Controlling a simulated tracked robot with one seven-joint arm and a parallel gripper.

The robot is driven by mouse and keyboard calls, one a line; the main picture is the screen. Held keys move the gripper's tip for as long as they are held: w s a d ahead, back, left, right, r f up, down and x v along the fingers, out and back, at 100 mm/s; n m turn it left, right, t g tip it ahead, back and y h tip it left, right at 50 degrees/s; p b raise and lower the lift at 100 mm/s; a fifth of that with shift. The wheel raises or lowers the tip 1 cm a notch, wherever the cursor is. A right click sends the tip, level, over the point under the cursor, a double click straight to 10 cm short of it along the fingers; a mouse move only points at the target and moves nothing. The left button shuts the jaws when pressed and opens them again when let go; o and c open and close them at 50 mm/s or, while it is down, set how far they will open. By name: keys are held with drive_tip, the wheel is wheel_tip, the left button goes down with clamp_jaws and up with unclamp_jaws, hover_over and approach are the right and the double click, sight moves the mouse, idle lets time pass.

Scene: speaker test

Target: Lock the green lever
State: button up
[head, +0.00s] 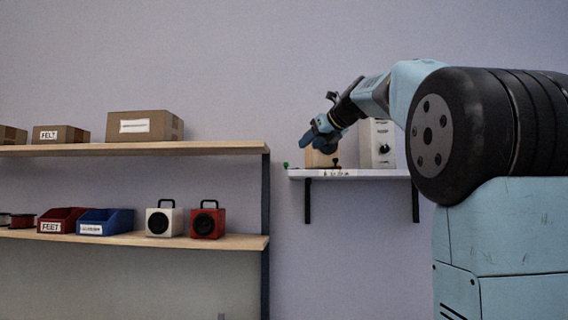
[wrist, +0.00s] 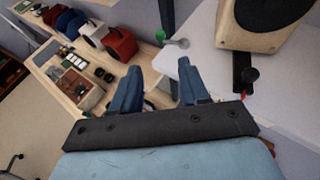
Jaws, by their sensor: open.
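The green lever shows in the wrist view as a green knob (wrist: 160,35) with a short grey metal part beside it, at the edge of the white wall shelf (wrist: 215,70). In the head view the green knob (head: 286,165) is a tiny spot at the shelf's left end. My gripper (wrist: 160,68) is open and empty, its two blue fingers spread, with the green knob ahead of the gap and apart from the fingertips. In the head view my gripper (head: 316,137) hangs above the shelf's left part. Whether the lever is locked cannot be told.
A wooden speaker (wrist: 262,22) and a black clamp-like part with a red tip (wrist: 246,75) are on the white shelf. A pale box with a knob (head: 379,146) stands further right. The left shelving holds a white speaker (head: 164,219), a red speaker (head: 207,220), bins and cartons.

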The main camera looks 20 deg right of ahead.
drive_tip(key=x, duration=1.4)
drive_tip(key=shift+w+r, duration=0.1)
drive_tip(key=shift+r, duration=0.2)
drive_tip(key=shift+d, duration=0.1)
